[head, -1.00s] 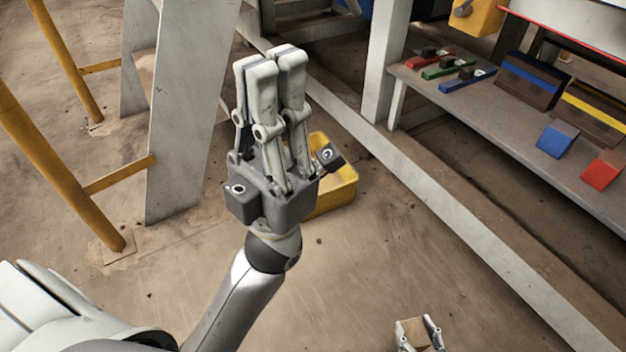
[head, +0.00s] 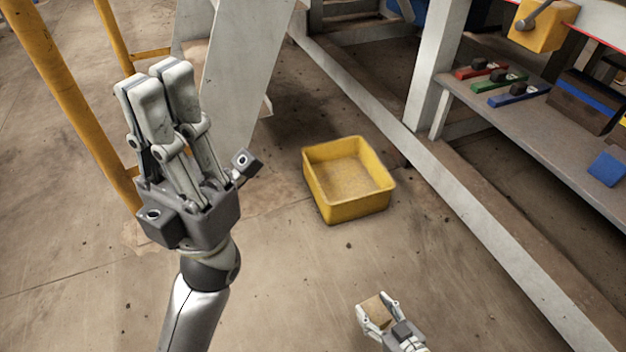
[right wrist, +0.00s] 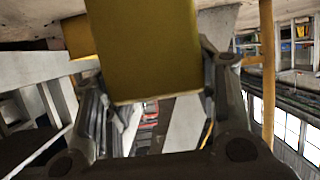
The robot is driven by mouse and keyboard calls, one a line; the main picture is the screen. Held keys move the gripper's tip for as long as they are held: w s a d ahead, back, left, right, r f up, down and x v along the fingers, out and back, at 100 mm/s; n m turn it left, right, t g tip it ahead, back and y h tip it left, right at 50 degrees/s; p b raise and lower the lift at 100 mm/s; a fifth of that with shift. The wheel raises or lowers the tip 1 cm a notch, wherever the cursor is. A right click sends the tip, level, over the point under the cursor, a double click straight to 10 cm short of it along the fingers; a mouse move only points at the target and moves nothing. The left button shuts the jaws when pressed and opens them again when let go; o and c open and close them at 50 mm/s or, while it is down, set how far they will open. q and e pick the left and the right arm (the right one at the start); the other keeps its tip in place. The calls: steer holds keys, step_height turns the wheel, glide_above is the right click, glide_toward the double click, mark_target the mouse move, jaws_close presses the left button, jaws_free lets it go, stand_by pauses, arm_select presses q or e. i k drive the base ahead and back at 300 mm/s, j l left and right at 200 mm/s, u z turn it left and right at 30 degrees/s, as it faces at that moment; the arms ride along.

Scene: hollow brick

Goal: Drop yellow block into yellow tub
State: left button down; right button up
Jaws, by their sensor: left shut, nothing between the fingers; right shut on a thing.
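The yellow tub (head: 360,209) stands upright on the floor in the middle of the head view, and its visible inside is empty. My right gripper (head: 376,305) is shut on the yellow block (head: 373,311), in front of the tub and nearer the bottom edge. The block looks tan there. In the right wrist view the yellow block (right wrist: 145,48) fills the upper middle between the fingers. My left gripper (head: 153,78) is shut and empty, pointing up, left of the tub. It no longer covers the tub.
A grey shelf (head: 520,112) at right holds red, green and blue pieces and a striped box. A pale beam (head: 440,165) runs along the floor right of the tub. Yellow posts (head: 70,90) and a grey upright (head: 232,75) stand at left. Floor around the tub is clear.

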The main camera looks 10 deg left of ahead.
mark_target(342, 172)
steer(key=i+u, duration=0.2)
steer(key=i, duration=0.5)
steer(key=i+l+u, duration=0.2)
steer(key=i, duration=0.5)
